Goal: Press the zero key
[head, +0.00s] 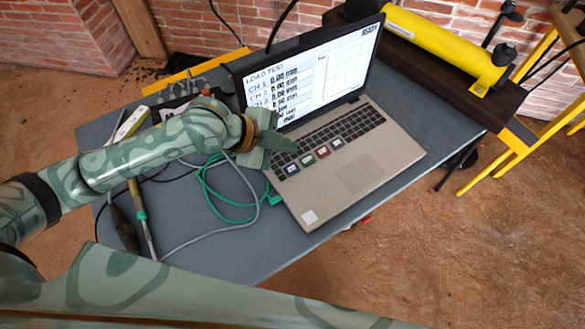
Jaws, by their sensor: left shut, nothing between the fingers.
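An open laptop (395,150) stands on the grey table with its screen (320,70) lit, showing "LOAD TEST", channel readings of 0.00 and an empty graph. My left gripper (283,145) is shut and empty over the keyboard's left part, just behind the blue and green keys. It hides some keys; contact is unclear. My right gripper is out of view.
Green and grey cables (230,218) and probe-like tools (139,212) lie left of the laptop. A power strip (131,123) is behind my left arm. The table (275,245) is clear in front.

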